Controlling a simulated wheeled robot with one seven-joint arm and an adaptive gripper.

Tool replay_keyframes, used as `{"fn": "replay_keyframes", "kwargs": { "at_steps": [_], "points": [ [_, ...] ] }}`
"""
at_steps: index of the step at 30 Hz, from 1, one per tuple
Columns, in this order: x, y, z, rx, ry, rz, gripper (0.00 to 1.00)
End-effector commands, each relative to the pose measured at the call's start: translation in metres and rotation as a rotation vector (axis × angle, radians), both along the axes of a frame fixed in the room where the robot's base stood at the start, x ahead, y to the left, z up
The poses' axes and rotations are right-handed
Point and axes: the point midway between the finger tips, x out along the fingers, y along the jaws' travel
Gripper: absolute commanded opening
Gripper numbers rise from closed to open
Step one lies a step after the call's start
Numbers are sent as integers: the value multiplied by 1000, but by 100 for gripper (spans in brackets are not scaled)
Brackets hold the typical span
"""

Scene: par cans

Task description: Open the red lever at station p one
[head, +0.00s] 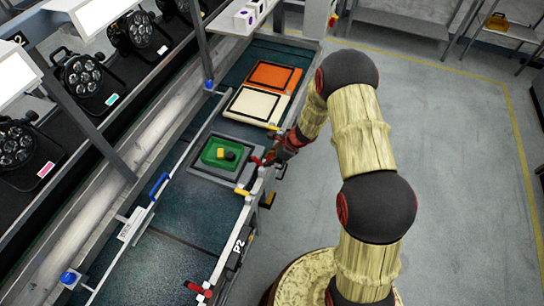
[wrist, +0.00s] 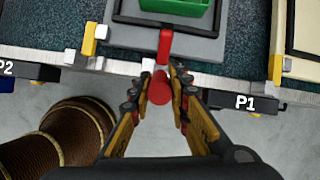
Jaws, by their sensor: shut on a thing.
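The red lever (head: 256,160) sits on the conveyor's near rail, beside the grey carrier plate with the green tray. In the wrist view the red lever (wrist: 165,46) points up toward the carrier, with its round red end low between my fingers. My gripper (wrist: 160,78) is shut on the lever, one finger on each side. The P1 label (wrist: 245,102) is on the rail to the right of the lever. In the head view my gripper (head: 277,157) is small and partly hides the lever.
Cream (head: 257,105) and orange (head: 271,75) panels lie farther along the belt. Another red lever (head: 198,289) is near the P2 label (head: 239,246). Yellow-and-white blocks flank the lever. The floor at right is clear.

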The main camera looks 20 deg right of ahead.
Motion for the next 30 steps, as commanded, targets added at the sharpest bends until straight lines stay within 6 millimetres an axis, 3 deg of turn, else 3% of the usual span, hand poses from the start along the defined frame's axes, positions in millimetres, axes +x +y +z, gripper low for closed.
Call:
{"fn": "replay_keyframes", "kwargs": {
  "at_steps": [20,21,30],
  "points": [
    [3,3,1,-32,22,0,0],
    [3,3,1,-32,22,1,20],
    [2,3,1,-31,23,1,37]
  ]
}}
